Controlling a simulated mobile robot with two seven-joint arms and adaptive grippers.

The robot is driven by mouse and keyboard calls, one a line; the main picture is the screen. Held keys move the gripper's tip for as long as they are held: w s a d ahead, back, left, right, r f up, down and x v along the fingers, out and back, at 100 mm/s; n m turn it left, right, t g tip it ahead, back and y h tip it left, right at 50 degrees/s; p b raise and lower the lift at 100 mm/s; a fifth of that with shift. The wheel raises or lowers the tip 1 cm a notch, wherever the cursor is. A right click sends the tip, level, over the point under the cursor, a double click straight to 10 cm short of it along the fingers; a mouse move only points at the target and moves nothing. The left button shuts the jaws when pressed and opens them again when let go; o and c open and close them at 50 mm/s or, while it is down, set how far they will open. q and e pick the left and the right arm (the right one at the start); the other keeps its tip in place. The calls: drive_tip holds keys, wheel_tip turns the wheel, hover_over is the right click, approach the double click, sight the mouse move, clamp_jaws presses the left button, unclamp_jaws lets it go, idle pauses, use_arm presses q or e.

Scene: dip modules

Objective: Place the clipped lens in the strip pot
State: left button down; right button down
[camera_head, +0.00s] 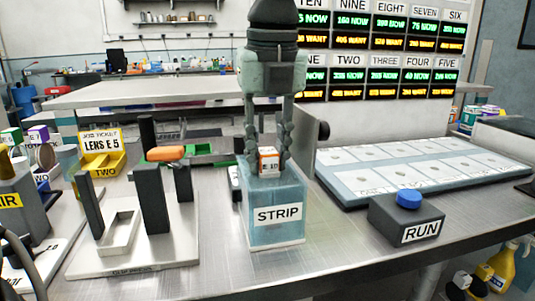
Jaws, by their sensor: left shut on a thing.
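The strip pot (278,236) is a translucent blue square container labelled STRIP, standing upright near the middle of the bench. My left gripper (269,158) points straight down over the pot's opening. Its fingers are shut on a small block-like piece (268,162) with a white and orange face and partly readable lettering, which I take to be the clip. It is at the level of the pot's rim. The lens itself cannot be made out; it may be hidden below the clip or behind the pot's wall. My right gripper is not in view.
Left of the pot stands a grey fixture (151,205) with posts and an orange-handled part (166,153). A yellow job ticket (101,150) reads LENS E 5. To the right are a RUN box (405,220) with a blue button and a pale gridded tray (345,190).

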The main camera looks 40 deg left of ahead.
use_arm(q)
drive_tip(key=shift+f, duration=0.25)
drive_tip(key=c, duration=1.6)
unclamp_jaws()
drive_tip(key=shift+o, duration=0.2)
drive_tip(key=shift+r, duration=0.15)
wheel_tip(320, 180, up, 12)
drive_tip(key=s+d, duration=0.1)
drive_tip(key=shift+d, duration=0.2)
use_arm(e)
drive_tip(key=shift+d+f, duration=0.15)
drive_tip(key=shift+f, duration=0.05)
